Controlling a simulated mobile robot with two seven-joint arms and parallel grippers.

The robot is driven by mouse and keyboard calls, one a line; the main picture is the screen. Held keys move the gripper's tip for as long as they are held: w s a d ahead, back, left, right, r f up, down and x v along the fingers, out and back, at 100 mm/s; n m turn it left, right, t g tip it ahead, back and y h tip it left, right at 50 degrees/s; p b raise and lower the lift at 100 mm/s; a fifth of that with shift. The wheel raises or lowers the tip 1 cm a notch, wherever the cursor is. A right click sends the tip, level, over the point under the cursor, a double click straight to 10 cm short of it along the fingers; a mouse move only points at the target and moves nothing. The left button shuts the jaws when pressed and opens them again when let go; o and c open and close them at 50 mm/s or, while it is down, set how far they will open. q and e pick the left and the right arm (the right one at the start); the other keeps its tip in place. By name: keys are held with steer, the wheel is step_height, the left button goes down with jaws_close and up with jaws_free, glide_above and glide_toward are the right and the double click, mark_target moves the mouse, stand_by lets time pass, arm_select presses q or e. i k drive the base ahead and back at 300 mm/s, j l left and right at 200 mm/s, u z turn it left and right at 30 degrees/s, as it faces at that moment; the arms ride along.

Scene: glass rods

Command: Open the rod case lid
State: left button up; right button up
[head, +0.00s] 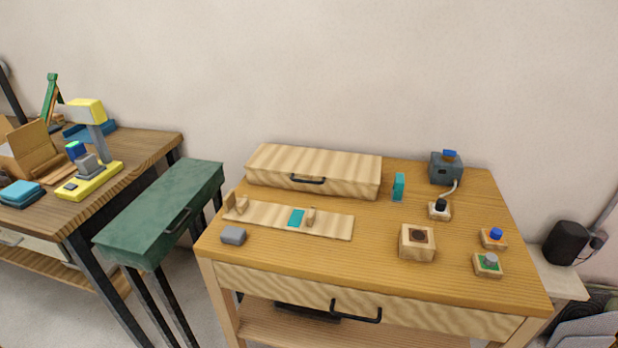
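Two long, closed boxes with dark handles are in the head view, and I cannot tell for sure which is the rod case. One is a pale striped wooden case (320,163) at the back left of the wooden table, with a black handle (308,180) on its front face. The other is a green case (160,209) on a black-legged stand left of the table, with a dark handle (178,220) on its near right side. Both lids look shut, so any contents are hidden. Neither of my grippers is in view.
A cluttered workbench (143,150) stands at the left.

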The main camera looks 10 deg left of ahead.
mark_target(335, 165)
steer(key=i+l+u, duration=0.1)
steer(key=l, duration=1.2)
steer(key=i+u, duration=0.05)
steer(key=i, duration=0.05)
